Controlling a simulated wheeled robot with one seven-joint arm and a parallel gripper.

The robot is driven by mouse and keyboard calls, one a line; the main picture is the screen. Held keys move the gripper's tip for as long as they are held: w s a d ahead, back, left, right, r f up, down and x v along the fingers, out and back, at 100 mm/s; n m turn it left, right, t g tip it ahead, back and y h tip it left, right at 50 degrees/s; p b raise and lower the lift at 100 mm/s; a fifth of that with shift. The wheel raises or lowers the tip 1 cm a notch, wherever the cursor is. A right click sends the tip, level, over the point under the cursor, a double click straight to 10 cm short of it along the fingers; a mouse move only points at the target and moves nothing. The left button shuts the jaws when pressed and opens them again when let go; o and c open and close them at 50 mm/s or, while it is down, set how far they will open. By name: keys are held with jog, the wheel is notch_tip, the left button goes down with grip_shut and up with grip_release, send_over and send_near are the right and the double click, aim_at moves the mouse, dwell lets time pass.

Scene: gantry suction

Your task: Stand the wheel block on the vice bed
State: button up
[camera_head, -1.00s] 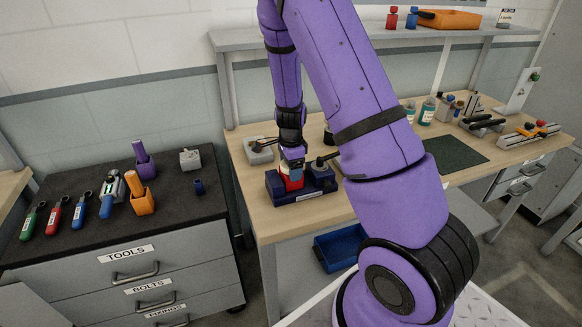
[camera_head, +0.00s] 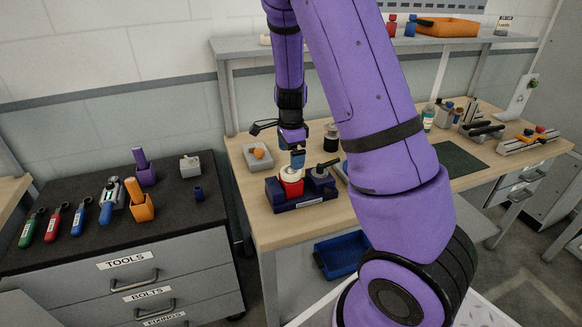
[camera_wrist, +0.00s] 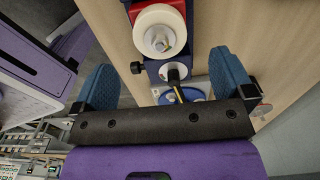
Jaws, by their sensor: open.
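The wheel block (camera_head: 291,187), a red block with a white wheel (camera_head: 292,171) on its top, sits on the left part of the navy vice (camera_head: 304,203). The wheel and a strip of red also show at the top of the wrist view (camera_wrist: 160,28). The vice's silver post and black handle (camera_head: 327,163) stand to the right of the block. My gripper (camera_head: 297,158) is just above and behind the block in the head view. In the wrist view its blue fingers (camera_wrist: 164,60) are spread wide with nothing between them. The block's underside is hidden.
A grey block with an orange knob (camera_head: 257,153) sits behind left on the wooden bench (camera_head: 260,220). A dark jar (camera_head: 331,139) stands behind right. A black tool cabinet (camera_head: 100,215) is at left, a blue bin (camera_head: 340,254) below. My arm hides part of the bench.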

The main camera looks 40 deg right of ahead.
notch_tip(320, 180, up, 4)
jog(key=shift+r, duration=0.1)
jog(key=shift+s+a+r, duration=0.1)
jog(key=shift+a+r, duration=0.05)
jog(key=shift+r, duration=0.1)
jog(key=s+a+r+n+t+y, duration=0.1)
jog(key=s+a+r+n, duration=0.35)
jog(key=r, duration=0.35)
jog(key=s+a+r+n+t+y, duration=0.1)
jog(key=s+a+r+n, duration=0.3)
jog(key=s+r+n, duration=0.3)
jog(key=s+a+r+n+t+h, duration=0.1)
jog(key=s+a+r+n, duration=0.1)
jog(key=s+r+n, duration=0.2)
jog(key=s+a+r+n+t+h, duration=0.1)
jog(key=s+r+n, duration=0.3)
jog(key=s, duration=0.7)
jog(key=shift+a+n+t, duration=0.6)
jog(key=shift+a+n, duration=0.05)
jog(key=shift+n, duration=0.2)
